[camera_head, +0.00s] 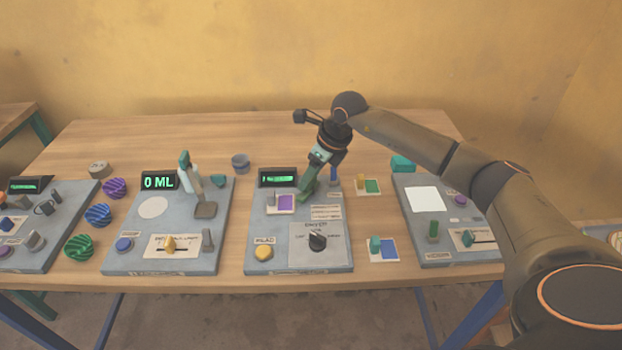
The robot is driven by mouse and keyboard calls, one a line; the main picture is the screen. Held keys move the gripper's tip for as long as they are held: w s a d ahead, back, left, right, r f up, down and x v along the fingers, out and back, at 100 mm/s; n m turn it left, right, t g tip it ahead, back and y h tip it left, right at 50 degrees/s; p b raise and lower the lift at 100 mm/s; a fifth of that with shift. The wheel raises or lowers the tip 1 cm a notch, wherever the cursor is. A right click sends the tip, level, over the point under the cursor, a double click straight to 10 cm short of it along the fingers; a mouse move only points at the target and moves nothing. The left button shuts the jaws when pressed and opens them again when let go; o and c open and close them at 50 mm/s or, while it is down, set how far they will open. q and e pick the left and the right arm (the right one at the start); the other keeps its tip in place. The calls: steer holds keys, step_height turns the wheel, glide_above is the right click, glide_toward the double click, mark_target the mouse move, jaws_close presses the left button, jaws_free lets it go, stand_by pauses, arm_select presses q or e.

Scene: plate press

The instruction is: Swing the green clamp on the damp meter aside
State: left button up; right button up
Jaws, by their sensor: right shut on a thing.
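The damp meter appears to be the grey panel (258,229) in the middle of the table, with a small green-lit display (277,178), a purple square (281,203), a yellow button and a dark knob. The green clamp (307,188) stands at its back, just right of the purple square, and leans up to the right. My right gripper (313,171) reaches down from behind onto the clamp's upper end and is shut on it. The gripper hides the clamp's top. My left gripper is out of view.
A panel reading 0 ML (118,259) stands to the left, with several striped balls beyond it. A panel with a white square (425,199) stands to the right, partly near my forearm. Small cards with coloured blocks (391,250) lie between. Bare table (230,135) shows behind.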

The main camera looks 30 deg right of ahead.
steer(key=n+g+y+b, duration=0.1)
steer(key=n, duration=0.3)
steer(key=shift+w+n, duration=0.1)
steer(key=shift+n, duration=0.2)
steer(key=n+g+y+b, duration=0.1)
steer(key=n, duration=0.1)
steer(key=shift+n, duration=0.3)
steer(key=shift+n+g+b, duration=0.3)
steer(key=shift+n+b, duration=0.05)
steer(key=shift+n, duration=0.35)
steer(key=shift+n+g, duration=0.3)
steer(key=shift+n, duration=0.5)
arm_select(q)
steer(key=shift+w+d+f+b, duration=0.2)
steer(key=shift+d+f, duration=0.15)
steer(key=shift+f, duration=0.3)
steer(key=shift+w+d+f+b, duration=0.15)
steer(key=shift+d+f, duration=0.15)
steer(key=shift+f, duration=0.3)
arm_select(e)
steer(key=shift+n+y, duration=0.3)
steer(key=o, duration=1.4)
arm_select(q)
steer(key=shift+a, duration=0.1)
